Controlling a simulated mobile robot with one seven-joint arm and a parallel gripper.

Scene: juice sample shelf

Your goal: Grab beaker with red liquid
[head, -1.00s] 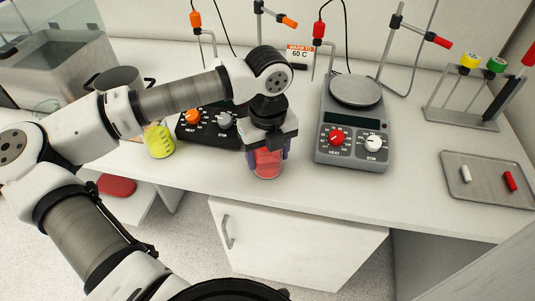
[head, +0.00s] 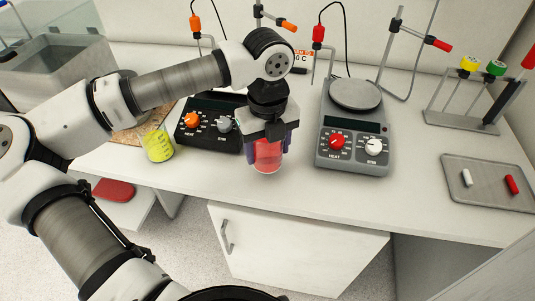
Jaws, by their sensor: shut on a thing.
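The beaker with red liquid (head: 267,155) is at the middle of the bench in the head view, near the front edge. My gripper (head: 267,142) comes down from above and is shut on it, with a dark finger on each side. The upper part of the beaker is hidden by my gripper. The beaker looks upright; whether its base touches the bench is hard to tell. A beaker with yellow liquid (head: 158,146) stands to the left, apart from my gripper.
A black hotplate (head: 210,125) is just left of my gripper and a grey hotplate (head: 352,145) is to the right. A metal tray (head: 490,192) with a white and a red piece lies at the right. A rack (head: 462,119) stands behind it. Bare bench (head: 415,170) lies between.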

